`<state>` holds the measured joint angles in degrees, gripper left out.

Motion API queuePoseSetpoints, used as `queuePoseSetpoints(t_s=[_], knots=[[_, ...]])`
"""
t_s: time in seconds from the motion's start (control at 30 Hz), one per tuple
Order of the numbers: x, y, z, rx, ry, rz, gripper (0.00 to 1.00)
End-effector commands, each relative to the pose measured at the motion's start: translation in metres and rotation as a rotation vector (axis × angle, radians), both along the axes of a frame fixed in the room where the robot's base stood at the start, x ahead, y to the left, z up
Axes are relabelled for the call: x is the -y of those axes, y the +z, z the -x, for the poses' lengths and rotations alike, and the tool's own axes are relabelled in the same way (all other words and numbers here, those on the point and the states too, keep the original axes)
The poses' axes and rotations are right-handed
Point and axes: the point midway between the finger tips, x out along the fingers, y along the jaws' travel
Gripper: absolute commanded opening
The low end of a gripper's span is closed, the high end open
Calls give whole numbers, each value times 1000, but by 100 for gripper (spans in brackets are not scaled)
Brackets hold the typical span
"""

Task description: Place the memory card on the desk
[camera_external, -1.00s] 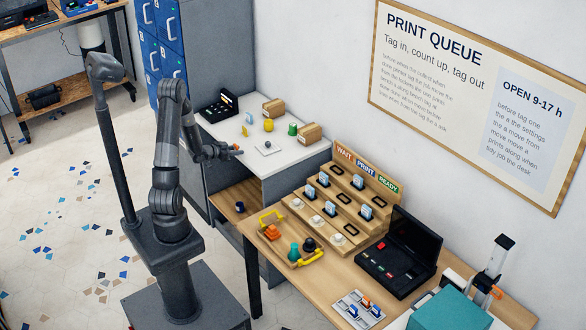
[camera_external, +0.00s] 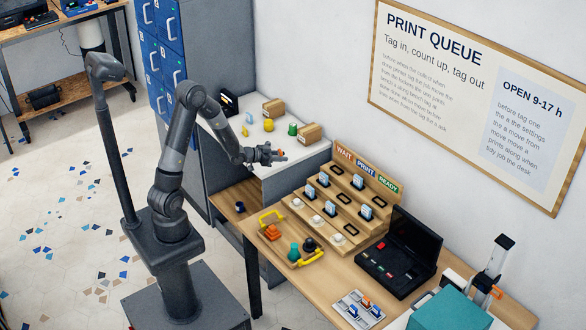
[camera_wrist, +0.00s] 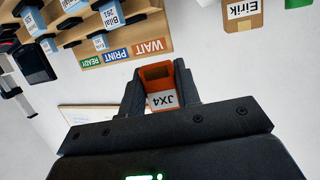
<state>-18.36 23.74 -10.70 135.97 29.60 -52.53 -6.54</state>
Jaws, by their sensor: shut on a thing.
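The memory card (camera_wrist: 157,75) is orange with a white label reading JX4. In the wrist view it sits between the two dark fingers of my gripper (camera_wrist: 160,92), which is shut on it. In the external view my gripper (camera_external: 274,156) is over the front right part of the white-topped counter, with a small orange bit of the card (camera_external: 282,157) at its tip. I cannot tell the exact height above the top. The wooden desk (camera_external: 310,284) stands nearer the camera, to the right of my gripper.
A stepped wooden rack (camera_external: 292,208) with WAIT, PRINT and READY signs stands on the desk, beside an open black case (camera_external: 412,237) and a yellow-handled carrier (camera_external: 308,258). Cardboard boxes (camera_external: 309,133) and small coloured items stand on the white counter.

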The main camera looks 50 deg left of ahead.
Motion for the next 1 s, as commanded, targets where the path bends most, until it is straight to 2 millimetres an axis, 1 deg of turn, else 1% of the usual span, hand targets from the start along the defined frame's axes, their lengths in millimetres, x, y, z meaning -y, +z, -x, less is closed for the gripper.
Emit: queuePoseSetpoints(t_s=[0.07, 0.17, 0.27, 0.37, 0.4, 0.47, 0.5, 0.57, 0.6, 0.7, 0.8, 0.9, 1.0], knots=[[-1, 0, 0, 0, 1, 0, 5], [-7, -2, 1, -1, 8, -2, 5], [-27, -6, 5, -2, 28, -5, 5], [-58, -12, 12, -1, 59, -11, 5], [-73, -16, 17, -2, 74, -13, 5], [-96, -20, 25, -1, 97, -15, 5], [-111, -24, 32, -2, 111, -18, 5], [-133, -29, 42, -3, 133, -19, 5], [-147, -32, 49, -3, 148, -20, 5], [-180, -39, 69, -3, 185, -20, 5], [-209, -47, 91, -4, 219, -16, 5], [-234, -52, 112, -3, 250, -13, 5], [-251, -57, 130, -3, 273, -7, 5]])
